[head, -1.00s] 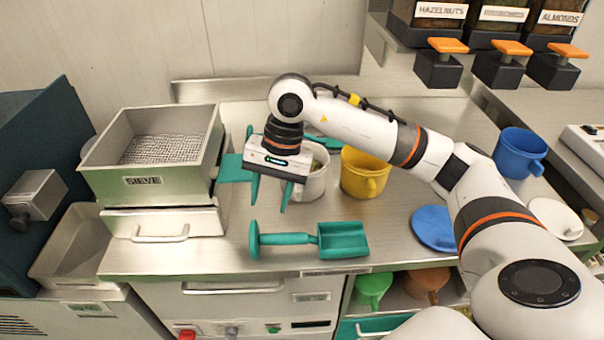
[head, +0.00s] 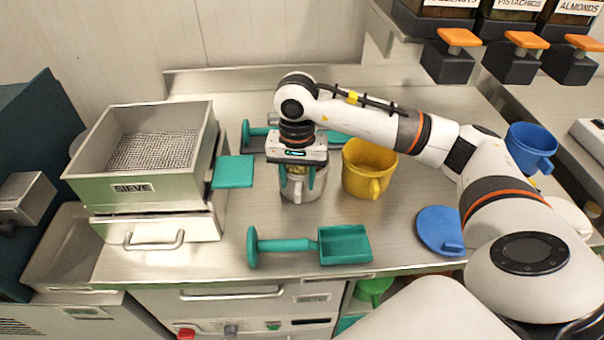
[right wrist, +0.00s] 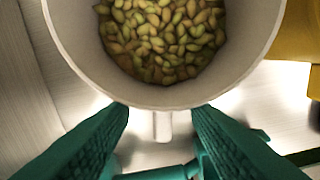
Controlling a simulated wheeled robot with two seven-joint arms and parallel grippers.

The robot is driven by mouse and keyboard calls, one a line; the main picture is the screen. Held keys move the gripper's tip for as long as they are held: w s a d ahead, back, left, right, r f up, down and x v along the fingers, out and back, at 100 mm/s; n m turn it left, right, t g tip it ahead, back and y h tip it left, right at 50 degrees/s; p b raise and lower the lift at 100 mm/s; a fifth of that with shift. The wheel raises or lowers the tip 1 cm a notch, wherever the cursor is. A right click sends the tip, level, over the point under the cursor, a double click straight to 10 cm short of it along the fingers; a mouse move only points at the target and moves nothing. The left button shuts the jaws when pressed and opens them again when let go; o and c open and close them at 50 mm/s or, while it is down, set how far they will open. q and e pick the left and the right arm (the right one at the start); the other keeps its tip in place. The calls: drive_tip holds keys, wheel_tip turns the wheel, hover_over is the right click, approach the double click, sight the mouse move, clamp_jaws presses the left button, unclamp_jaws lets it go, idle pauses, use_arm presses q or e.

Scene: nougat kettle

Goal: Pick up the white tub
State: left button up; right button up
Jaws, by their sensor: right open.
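The white tub (head: 306,192) stands upright on the steel counter, left of a yellow tub. In the right wrist view the white tub (right wrist: 75,62) is partly filled with greenish-brown nuts, and its handle (right wrist: 163,126) points toward my fingers. My right gripper (head: 298,196) is at the tub, with its teal fingers pointing down and partly covering it in the head view. The right wrist view shows the fingers (right wrist: 160,112) open, one on each side of the handle, with gaps beside it. Whether they touch the tub cannot be told. My left gripper is out of view.
The yellow tub (head: 369,168) stands close on the right. A teal scoop (head: 345,244) lies in front. The sieve box (head: 105,190) stands left, with a teal plate (head: 233,172) beside it. A blue lid (head: 438,229) lies right, and a blue tub (head: 529,147) stands farther right.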

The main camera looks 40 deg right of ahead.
drive_tip(key=shift+d+f, duration=0.1)
drive_tip(key=shift+f, duration=0.2)
wheel_tip(320, 180, down, 4)
drive_tip(key=shift+d+f+p, duration=0.1)
drive_tip(key=shift+f+p, duration=0.05)
drive_tip(key=shift+p, duration=0.6)
drive_tip(key=shift+f, duration=0.4)
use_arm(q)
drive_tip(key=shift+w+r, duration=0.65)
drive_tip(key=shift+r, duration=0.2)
use_arm(e)
drive_tip(key=shift+c, duration=0.3)
drive_tip(key=shift+r, duration=0.1)
clamp_jaws()
